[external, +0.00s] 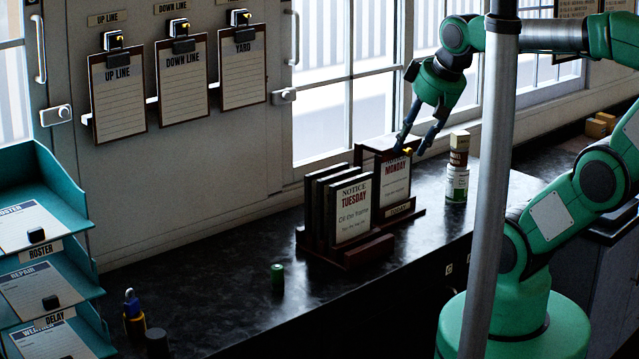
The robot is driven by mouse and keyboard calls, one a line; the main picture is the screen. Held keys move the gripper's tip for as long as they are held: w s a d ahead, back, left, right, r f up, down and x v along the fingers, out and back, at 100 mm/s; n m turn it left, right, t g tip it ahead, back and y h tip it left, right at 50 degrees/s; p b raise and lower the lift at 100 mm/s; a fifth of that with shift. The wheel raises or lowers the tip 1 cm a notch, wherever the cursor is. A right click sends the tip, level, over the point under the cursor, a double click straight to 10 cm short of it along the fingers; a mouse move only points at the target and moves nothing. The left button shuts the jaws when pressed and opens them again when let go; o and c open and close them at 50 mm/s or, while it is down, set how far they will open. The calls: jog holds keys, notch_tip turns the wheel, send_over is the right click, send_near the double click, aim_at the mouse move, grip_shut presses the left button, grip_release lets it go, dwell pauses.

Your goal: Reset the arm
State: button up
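My green arm reaches in from the right, bent at the elbow and pointing down at the wrist. My gripper (410,149) is open, with its two dark fingers apart and pointing down. It is at the top of the "MONDAY" notice card (396,184), which stands upright in the right slot of a dark red wooden rack (372,250). A small yellow piece (407,151) shows between the fingertips. Whether the fingers touch the card or its frame cannot be told. A "TUESDAY" notice card (352,211) stands in front of other framed cards in the rack's left part.
A stacked white-and-green tin (457,185) stands right of the rack. A green cylinder (278,278) and a blue-and-yellow item (133,318) stand on the dark counter (220,295). Teal trays (70,222) are at left, clipboards (181,75) hang behind. A grey pole (490,200) crosses the view.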

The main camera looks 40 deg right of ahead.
notch_tip(320, 180, down, 16)
jog(key=b, duration=1.5)
